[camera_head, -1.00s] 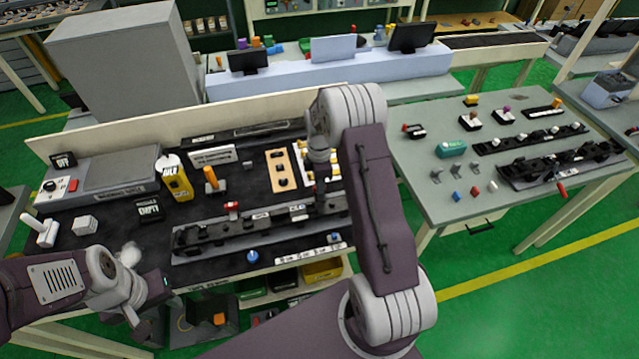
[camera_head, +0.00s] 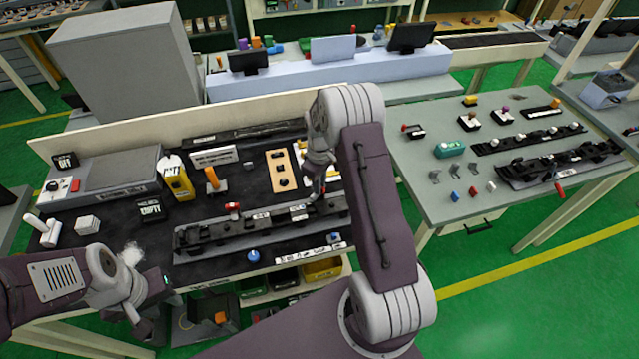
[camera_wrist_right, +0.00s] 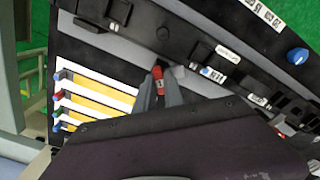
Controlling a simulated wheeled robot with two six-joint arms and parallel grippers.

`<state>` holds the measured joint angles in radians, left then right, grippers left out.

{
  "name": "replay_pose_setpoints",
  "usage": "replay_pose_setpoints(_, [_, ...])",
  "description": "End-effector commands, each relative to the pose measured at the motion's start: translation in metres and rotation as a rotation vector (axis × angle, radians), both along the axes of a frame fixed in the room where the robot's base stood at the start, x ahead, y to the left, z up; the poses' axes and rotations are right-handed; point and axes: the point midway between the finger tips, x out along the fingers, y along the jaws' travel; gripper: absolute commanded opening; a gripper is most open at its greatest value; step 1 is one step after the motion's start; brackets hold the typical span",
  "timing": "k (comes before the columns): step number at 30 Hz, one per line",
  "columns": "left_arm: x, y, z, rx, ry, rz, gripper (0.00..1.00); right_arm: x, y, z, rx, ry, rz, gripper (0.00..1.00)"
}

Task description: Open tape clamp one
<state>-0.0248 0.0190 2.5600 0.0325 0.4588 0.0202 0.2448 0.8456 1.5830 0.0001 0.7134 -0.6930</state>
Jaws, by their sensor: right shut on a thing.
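The long grey fixture (camera_head: 200,240) with black clips lies along the front of the dark bench. A small red clamp handle (camera_wrist_right: 159,76) with a pale mark is between my right gripper's fingertips (camera_wrist_right: 160,88) in the right wrist view. The right gripper is shut on it at the fixture's right end; in the head view the gripper (camera_head: 315,185) is tilted there and my arm hides part of the area.
A blue knob (camera_head: 253,256) and a white label strip (camera_head: 308,248) are in front of the fixture. Behind are a yellow bottle (camera_head: 175,180), an orange-handled tool (camera_head: 214,182) and a wooden block (camera_head: 282,170). A white-and-yellow rack (camera_wrist_right: 95,97) is beside the right gripper.

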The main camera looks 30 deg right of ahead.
Motion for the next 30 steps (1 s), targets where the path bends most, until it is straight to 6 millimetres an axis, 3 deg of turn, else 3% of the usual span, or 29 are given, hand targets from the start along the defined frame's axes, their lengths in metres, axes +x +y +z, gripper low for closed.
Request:
replay_pose_setpoints(15, [0.0000, 0.0001, 0.0033, 0.000, 0.000, 0.000, 0.36, 0.0006, -0.0003, 0.0009, -0.001, -0.001, -0.354, 0.00])
replay_pose_setpoints(30, [0.0000, 0.0000, 0.0038, 0.000, 0.000, 0.000, 0.36, 0.0008, -0.0004, 0.0010, -0.001, -0.002, -0.441, 0.00])
